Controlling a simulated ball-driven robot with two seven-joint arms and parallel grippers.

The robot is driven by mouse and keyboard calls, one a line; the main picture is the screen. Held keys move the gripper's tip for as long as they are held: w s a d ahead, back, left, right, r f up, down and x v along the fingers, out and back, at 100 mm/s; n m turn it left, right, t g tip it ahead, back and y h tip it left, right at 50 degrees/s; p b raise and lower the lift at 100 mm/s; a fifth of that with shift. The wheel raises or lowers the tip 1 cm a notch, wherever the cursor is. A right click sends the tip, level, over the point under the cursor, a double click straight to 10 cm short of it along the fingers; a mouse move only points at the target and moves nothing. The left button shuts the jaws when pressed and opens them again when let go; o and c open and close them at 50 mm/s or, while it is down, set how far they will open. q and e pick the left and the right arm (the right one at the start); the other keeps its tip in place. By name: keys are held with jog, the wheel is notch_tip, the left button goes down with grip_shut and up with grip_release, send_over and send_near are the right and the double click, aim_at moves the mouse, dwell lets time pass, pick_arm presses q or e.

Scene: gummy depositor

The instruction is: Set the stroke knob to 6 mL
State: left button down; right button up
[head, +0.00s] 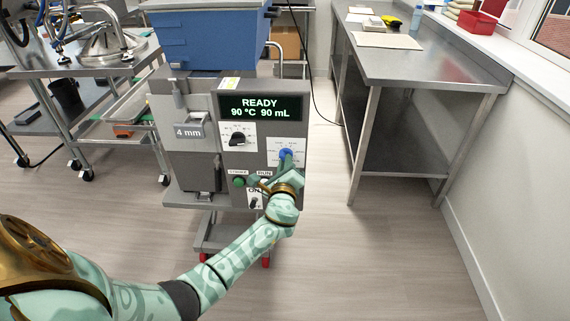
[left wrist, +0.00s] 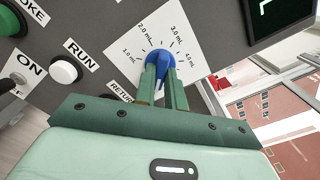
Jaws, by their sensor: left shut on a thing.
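The stroke knob is a blue knob (left wrist: 159,59) on a white dial plate (left wrist: 133,50), on the front of the grey depositor. The plate's labels read 1.0, 2.0, 3.0 and 4.0 mL in the left wrist view; I see no 6 mL label there, and part of the plate is covered. My left gripper (left wrist: 161,76) is shut on the blue knob, with one finger on each side. In the head view the knob (head: 286,153) shows above my left gripper (head: 284,163). The knob's pointer cannot be made out. My right gripper is not in view.
The depositor's display (head: 262,107) reads READY, 90 °C, 90 mL. A black knob (head: 239,138) sits left of the blue one. A green button (head: 239,181) and the white RUN button (left wrist: 65,71) are nearby. A steel table (head: 425,70) stands right, with clear floor between.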

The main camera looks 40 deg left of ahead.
pick_arm(q)
jog(key=shift+f, duration=0.15)
jog(key=c, duration=1.5)
grip_release()
jog(key=shift+o, duration=0.2)
jog(key=p+v, duration=0.2)
jog(key=v, duration=1.4)
jog(key=shift+s+p, duration=0.25)
jog(key=shift+p, duration=0.05)
